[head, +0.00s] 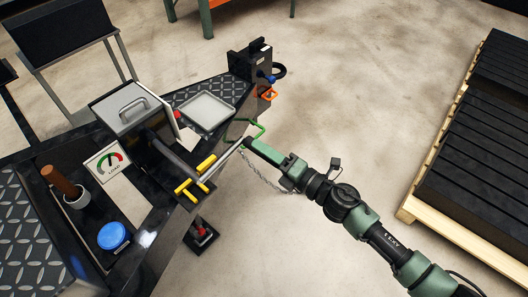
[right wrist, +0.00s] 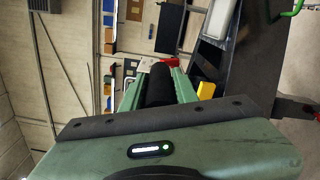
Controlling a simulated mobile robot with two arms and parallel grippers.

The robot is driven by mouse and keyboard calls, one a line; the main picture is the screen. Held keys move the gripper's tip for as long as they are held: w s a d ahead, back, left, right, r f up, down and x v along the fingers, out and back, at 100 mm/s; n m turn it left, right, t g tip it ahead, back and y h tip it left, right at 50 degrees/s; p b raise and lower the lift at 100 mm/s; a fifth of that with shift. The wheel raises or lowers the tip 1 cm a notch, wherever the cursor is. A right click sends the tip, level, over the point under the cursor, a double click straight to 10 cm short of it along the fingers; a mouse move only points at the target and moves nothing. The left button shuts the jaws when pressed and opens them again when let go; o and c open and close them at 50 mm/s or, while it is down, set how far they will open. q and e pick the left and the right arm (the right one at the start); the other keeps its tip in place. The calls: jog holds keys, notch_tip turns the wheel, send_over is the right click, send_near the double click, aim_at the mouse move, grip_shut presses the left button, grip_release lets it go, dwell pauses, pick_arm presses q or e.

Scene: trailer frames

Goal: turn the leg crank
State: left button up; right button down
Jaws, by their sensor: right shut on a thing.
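The leg crank (head: 222,163) is a slim silver bar that runs from the yellow-marked parts on the trailer's right side out to my right gripper (head: 249,145). In the right wrist view, the green fingers of this gripper (right wrist: 158,88) lie on both sides of a black cylindrical grip (right wrist: 165,85), shut on it. The grip is mostly hidden by the gripper in the head view. The landing leg's foot (head: 201,236), dark with a red part, shows below the frame. My left gripper is not in view.
The trailer's black frame (head: 150,207) carries a grey box (head: 118,108), a grey tray (head: 206,112), a load gauge (head: 107,163) and a blue cap (head: 113,236). A chain hangs beside my gripper. A pallet of dark planks (head: 480,150) stands right. Floor between is clear.

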jog(key=shift+r, duration=0.35)
jog(key=c, duration=1.1)
grip_release()
jog(key=shift+s, duration=0.1)
jog(key=shift+s+d+f, duration=0.1)
jog(key=shift+s+d, duration=0.05)
jog(key=shift+d, duration=0.05)
jog(key=b+v, duration=0.2)
jog(key=v, duration=0.5)
